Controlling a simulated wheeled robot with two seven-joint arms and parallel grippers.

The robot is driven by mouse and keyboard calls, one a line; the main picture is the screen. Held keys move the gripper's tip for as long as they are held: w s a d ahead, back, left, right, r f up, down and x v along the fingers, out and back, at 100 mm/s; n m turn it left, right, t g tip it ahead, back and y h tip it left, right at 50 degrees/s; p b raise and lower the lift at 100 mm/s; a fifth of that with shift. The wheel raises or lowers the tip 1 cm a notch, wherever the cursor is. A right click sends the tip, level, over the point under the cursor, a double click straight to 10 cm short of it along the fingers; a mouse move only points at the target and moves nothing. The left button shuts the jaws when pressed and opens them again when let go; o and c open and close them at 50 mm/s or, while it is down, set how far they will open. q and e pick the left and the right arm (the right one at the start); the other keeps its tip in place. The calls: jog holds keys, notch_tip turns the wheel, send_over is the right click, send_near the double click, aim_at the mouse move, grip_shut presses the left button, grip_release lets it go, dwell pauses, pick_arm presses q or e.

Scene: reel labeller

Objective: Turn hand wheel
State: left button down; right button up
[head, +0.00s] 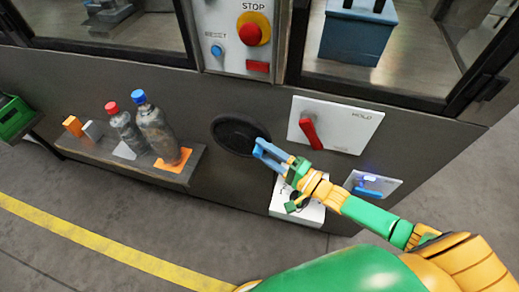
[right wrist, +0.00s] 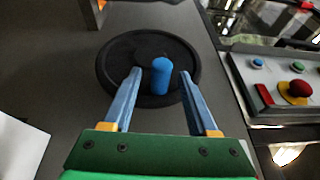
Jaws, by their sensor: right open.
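The hand wheel (head: 236,133) is a round black disc on the dark front panel of the machine. In the right wrist view the wheel (right wrist: 117,55) shows with a blue upright knob (right wrist: 161,75) on it. My right gripper (head: 262,148) is at the wheel's right edge in the head view. In the right wrist view my right gripper (right wrist: 161,88) is open, with one blue finger on each side of the knob and gaps between. The knob is hidden behind the gripper in the head view. My left gripper is not in view.
Right of the wheel are a red lever (head: 311,132) on a white plate and a blue handle (head: 367,191). A red stop button (head: 251,33) is above. Two bottles (head: 156,130) stand on a shelf (head: 190,166) at left. The floor in front is clear.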

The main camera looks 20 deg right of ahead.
jog(key=shift+w+a, duration=0.35)
jog(key=shift+w, duration=0.15)
jog(key=shift+w+a, duration=0.1)
jog(key=shift+a, duration=0.2)
jog(key=shift+d, duration=0.15)
grip_shut()
dwell(0.6)
